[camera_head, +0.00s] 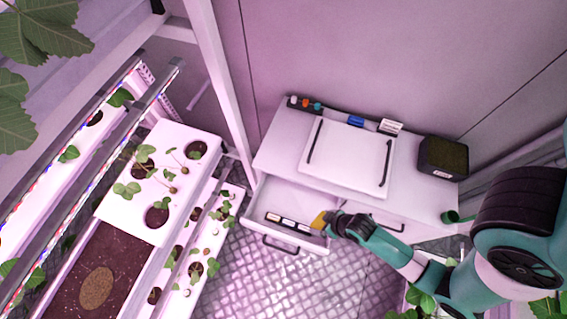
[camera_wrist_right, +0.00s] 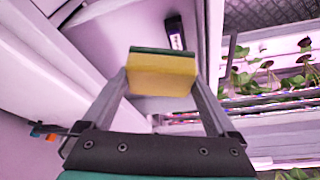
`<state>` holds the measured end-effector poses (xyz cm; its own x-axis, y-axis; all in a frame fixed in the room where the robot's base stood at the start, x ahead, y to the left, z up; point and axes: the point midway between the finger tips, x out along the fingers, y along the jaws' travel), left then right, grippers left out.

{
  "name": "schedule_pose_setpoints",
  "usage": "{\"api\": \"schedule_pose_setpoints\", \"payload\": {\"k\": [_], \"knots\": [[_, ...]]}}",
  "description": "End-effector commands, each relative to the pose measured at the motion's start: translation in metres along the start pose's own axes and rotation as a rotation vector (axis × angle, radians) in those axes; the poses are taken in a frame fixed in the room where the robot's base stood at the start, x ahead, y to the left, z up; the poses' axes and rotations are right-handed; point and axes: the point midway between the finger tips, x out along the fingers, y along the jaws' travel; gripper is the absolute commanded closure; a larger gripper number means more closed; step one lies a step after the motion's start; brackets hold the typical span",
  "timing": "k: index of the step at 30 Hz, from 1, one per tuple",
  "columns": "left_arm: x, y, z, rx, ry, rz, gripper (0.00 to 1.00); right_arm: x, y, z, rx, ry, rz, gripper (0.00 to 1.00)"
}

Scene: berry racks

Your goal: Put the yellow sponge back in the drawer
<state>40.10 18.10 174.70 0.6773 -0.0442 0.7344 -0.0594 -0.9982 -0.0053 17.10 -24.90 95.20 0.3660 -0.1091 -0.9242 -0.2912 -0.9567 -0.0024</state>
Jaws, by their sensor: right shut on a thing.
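The yellow sponge (camera_head: 319,220) is held in my right gripper (camera_head: 328,221) at the right end of the open drawer (camera_head: 263,194). In the right wrist view the sponge (camera_wrist_right: 162,75), yellow with a dark green layer, sits between the two fingers of my right gripper (camera_wrist_right: 160,82). The drawer interior shows behind and beyond it. The drawer is pulled out from the white cabinet and holds a dark strip with pale labels (camera_head: 287,222) near its front. I cannot tell whether the sponge touches the drawer. My left gripper is not in view.
The white cabinet top (camera_head: 420,185) carries a white tray (camera_head: 350,155), small coloured items and a dark planter box (camera_head: 443,157). Plant racks (camera_head: 190,130) stand to the left. Open floor (camera_head: 300,285) lies in front.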

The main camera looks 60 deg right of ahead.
Motion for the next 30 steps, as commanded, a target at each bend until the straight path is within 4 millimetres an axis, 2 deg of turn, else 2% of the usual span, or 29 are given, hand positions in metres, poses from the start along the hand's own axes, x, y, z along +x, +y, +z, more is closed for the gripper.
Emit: {"api": "schedule_pose_setpoints", "payload": {"k": [1, 5, 10, 18, 21, 25, 30], "knots": [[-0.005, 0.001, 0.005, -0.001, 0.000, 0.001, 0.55, 0.006, 0.000, 0.006, -0.001, -0.002, 0.000, 0.59], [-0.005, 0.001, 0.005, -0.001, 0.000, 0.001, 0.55, 0.006, 0.000, 0.006, -0.002, 0.000, -0.001, 0.59], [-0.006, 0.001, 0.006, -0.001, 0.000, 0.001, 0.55, 0.019, 0.003, -0.007, 0.003, 0.003, 0.000, 0.59], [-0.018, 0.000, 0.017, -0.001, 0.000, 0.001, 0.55, 0.080, 0.018, -0.062, 0.001, 0.004, 0.000, 0.59], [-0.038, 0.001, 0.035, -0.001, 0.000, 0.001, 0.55, 0.114, 0.022, -0.067, -0.001, 0.002, 0.000, 0.59], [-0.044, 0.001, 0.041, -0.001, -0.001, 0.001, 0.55, 0.134, 0.025, -0.076, -0.001, 0.001, 0.000, 0.59], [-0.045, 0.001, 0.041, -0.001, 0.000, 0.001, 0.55, 0.143, 0.027, -0.081, -0.001, 0.000, 0.000, 0.59]]}}
